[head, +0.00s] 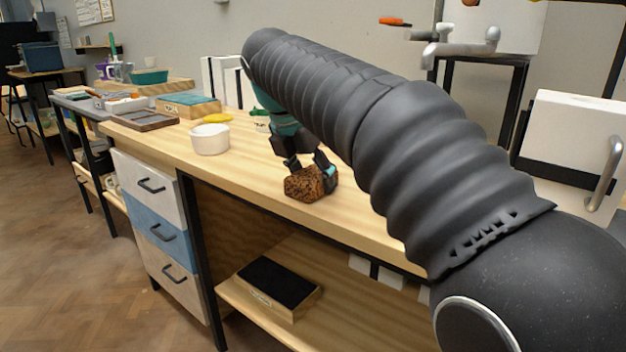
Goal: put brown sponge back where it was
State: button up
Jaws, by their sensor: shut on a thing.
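The brown sponge (303,186) is a rough, speckled brown block near the front edge of the wooden worktop (255,176). My gripper (312,168) reaches down from above and is shut on the sponge, with its fingers at the sponge's upper part. The sponge is at or just above the worktop; I cannot tell whether it touches. My arm crosses the view from the lower right and hides the worktop behind it.
A white bowl (210,139) stands left of the sponge, with a yellow item (218,118) behind it. A teal-topped wooden box (188,106) and a brown tray (145,120) lie further left. Bare worktop lies between bowl and sponge. Drawers (162,236) are below.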

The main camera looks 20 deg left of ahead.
jog(key=o, duration=1.3)
jog(key=p+v, duration=0.4)
jog(key=v, duration=0.8)
jog(key=shift+r, duration=0.1)
